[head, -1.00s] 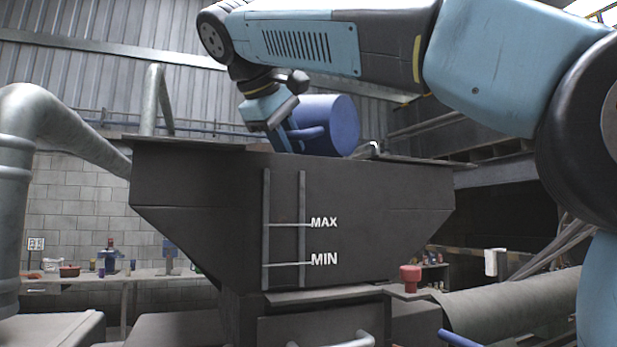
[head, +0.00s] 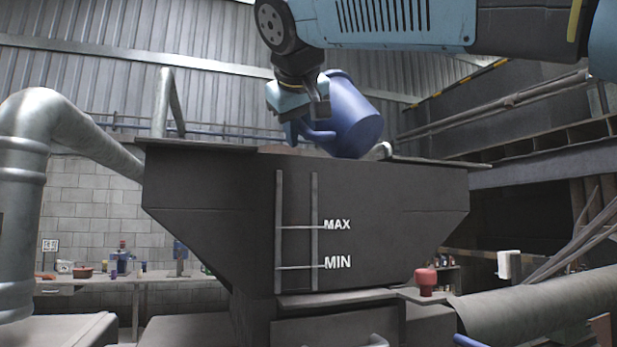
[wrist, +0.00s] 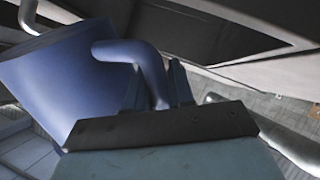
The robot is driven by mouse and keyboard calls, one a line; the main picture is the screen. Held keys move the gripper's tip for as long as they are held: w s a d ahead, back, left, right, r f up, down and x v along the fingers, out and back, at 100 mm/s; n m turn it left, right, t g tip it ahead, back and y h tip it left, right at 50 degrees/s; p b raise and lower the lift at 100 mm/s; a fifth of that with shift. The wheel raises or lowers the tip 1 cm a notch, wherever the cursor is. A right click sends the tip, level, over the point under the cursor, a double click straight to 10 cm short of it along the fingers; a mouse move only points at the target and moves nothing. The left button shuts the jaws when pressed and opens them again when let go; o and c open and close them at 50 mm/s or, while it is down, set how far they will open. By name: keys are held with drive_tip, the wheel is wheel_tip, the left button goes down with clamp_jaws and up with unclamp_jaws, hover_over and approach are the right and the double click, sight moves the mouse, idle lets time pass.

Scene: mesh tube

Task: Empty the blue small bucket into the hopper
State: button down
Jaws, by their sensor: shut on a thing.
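The blue small bucket (head: 352,118) is tilted at the rim of the dark hopper (head: 220,195) in the head view. My gripper (head: 307,127) is shut on the bucket's curved handle, at the bucket's left side. In the wrist view, the bucket (wrist: 60,75) fills the left, and its handle runs between the fingers of my gripper (wrist: 155,85). The bucket's lower edge overlaps the hopper's top edge in the head view; I cannot tell whether they touch. The bucket's inside and contents are hidden, and so is the hopper's inside.
A large grey pipe (head: 70,130) stands left of the hopper. A red knob (head: 425,280) is at the hopper's lower right, near a thick grey duct (head: 530,310). A workbench (head: 150,277) with small items is behind at left. Open air lies above the hopper's left side.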

sight(332, 121)
drive_tip(key=shift+s+d+r+m+t+y, duration=0.1)
drive_tip(key=shift+d+r+m+t+y, duration=0.45)
drive_tip(key=shift+m+t, duration=0.35)
drive_tip(key=shift+s+d+r+m+t+y, duration=0.15)
drive_tip(key=shift+d+r+m+t+y, duration=0.15)
drive_tip(key=shift+r+m+t, duration=0.5)
drive_tip(key=shift+s+d+r+m+t+y, duration=0.1)
drive_tip(key=shift+d+r+m+t+y, duration=0.3)
drive_tip(key=shift+m+t, duration=0.5)
drive_tip(key=shift+d, duration=0.1)
